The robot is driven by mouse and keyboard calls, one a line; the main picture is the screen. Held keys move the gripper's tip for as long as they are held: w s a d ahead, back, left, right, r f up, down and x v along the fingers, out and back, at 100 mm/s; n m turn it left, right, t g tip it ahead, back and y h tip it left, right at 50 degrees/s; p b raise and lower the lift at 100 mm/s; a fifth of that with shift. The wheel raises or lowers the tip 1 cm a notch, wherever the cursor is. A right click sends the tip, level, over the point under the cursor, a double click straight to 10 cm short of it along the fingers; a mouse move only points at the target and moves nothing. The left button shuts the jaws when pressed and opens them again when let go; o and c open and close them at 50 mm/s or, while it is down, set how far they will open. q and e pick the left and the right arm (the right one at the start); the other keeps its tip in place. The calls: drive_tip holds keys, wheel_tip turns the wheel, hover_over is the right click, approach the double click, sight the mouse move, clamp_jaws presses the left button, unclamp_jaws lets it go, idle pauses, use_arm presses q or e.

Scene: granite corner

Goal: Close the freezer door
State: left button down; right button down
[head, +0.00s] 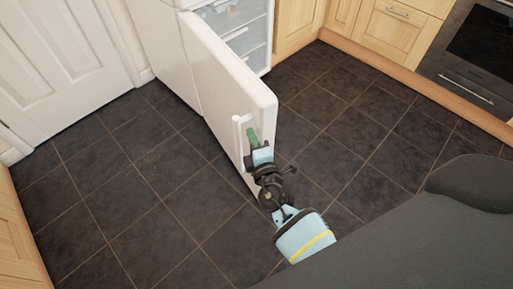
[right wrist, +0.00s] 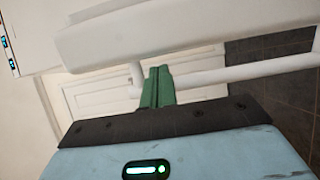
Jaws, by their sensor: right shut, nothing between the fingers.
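The white freezer door (head: 222,75) stands open, swung out from the white freezer (head: 160,45), whose clear drawers (head: 240,30) show inside. A white bar handle (head: 237,135) is on the door's outer face near its free edge. My right gripper (head: 253,137) is shut and empty, with its green fingers close beside the handle. In the right wrist view the door (right wrist: 180,35) fills the top, and the handle (right wrist: 240,70) runs behind the green fingers (right wrist: 158,87); I cannot tell whether they touch it. My left gripper is not in view.
Dark tiled floor (head: 130,200) is clear around the door. A white panelled door (head: 60,50) is at the left. Wooden cabinets (head: 385,30) and an oven (head: 475,60) line the back right.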

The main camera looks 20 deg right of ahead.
drive_tip(key=shift+w+d, duration=0.15)
drive_tip(key=shift+w, duration=1.15)
drive_tip(key=shift+d, duration=0.1)
